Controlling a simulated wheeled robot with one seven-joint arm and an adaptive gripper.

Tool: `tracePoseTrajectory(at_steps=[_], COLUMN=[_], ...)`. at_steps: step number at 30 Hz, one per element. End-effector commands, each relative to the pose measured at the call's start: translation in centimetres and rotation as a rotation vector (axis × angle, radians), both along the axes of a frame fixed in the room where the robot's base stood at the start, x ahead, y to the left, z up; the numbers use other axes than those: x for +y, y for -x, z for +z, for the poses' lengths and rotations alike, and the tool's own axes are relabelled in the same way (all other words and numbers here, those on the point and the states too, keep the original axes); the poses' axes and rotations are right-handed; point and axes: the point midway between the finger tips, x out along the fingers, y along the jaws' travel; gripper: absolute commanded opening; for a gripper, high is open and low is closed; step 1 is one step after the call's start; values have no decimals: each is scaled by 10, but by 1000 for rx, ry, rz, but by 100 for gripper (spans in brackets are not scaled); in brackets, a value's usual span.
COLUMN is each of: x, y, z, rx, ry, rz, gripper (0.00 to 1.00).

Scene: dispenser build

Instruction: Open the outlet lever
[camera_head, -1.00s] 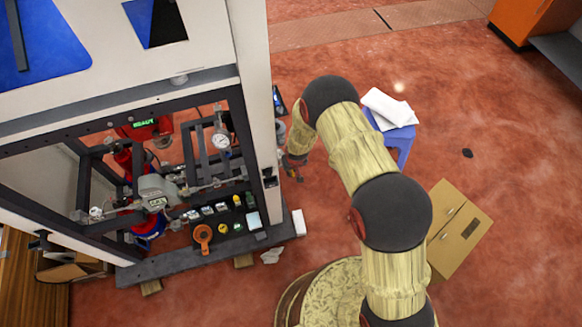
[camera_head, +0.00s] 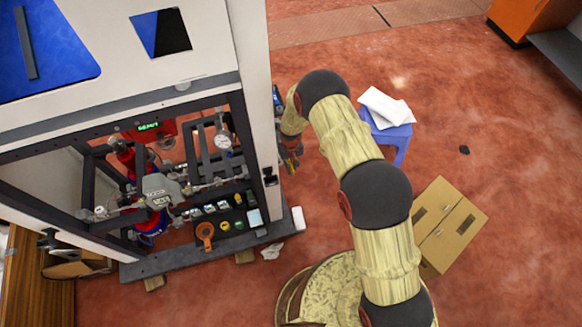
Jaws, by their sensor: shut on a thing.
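The dispenser is a tall white cabinet (camera_head: 251,105) with a dark frame, on the left of the head view. My gripper (camera_head: 290,163) is small in the picture, beside the cabinet's right outer side and pointing down. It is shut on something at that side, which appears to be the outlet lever. The lever itself is not clearly visible, because the gripper and its small size hide it. How far the lever is turned cannot be told.
Inside the cabinet are a gauge (camera_head: 223,140), a grey valve unit (camera_head: 161,190) and a black tray (camera_head: 233,216) of small parts. A blue stool (camera_head: 398,136) with white sheets and a cardboard box (camera_head: 449,228) stand on the right.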

Motion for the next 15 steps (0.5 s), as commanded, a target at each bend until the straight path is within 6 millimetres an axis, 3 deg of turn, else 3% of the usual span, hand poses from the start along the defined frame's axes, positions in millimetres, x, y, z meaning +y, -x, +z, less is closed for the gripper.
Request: tracePoseTrajectory(at_steps=[7, 8, 15], x=[1, 1, 1], y=[-4, -4, -2], z=[3, 3, 1], rx=[-8, -8, -5], ry=[-2, -2, -1], rz=[0, 0, 0], gripper=[0, 9, 22])
